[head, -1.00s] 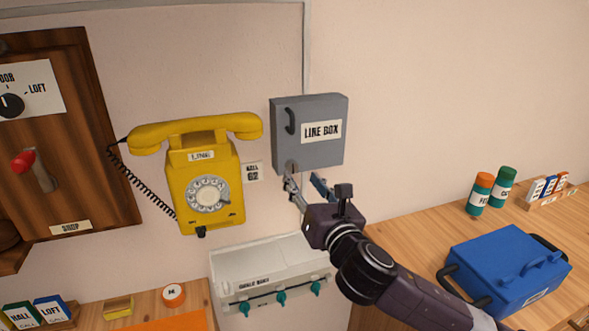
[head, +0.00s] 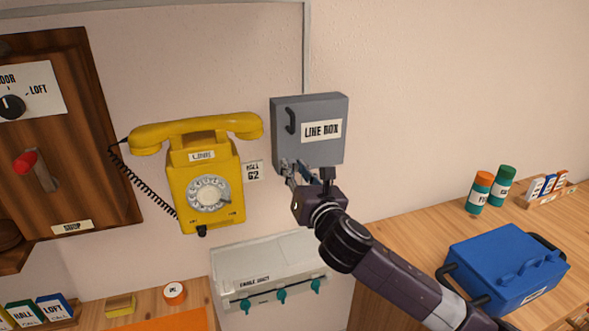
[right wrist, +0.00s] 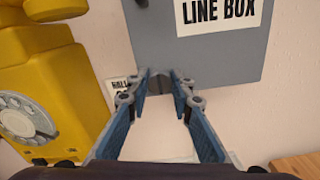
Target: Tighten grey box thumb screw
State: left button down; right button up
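The grey line box (head: 310,112) is mounted on the wall, with a dark handle at its left and a "LINE BOX" label; its lower part fills the top of the right wrist view (right wrist: 220,55). My right gripper (head: 296,166) is at the box's lower left edge. In the right wrist view its two fingertips (right wrist: 160,78) are apart, on either side of a small darker grey part (right wrist: 160,86) at the box's bottom edge. This looks like the thumb screw, mostly hidden; I cannot tell whether the fingers touch it. My left gripper is not in view.
A yellow dial phone (head: 206,195) hangs just left of the box. A pale box with teal knobs (head: 262,262) is below. A wooden panel with a red lever (head: 85,130) is at left. A blue case (head: 508,262) and jars stand on the right bench.

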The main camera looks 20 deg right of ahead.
grip_shut()
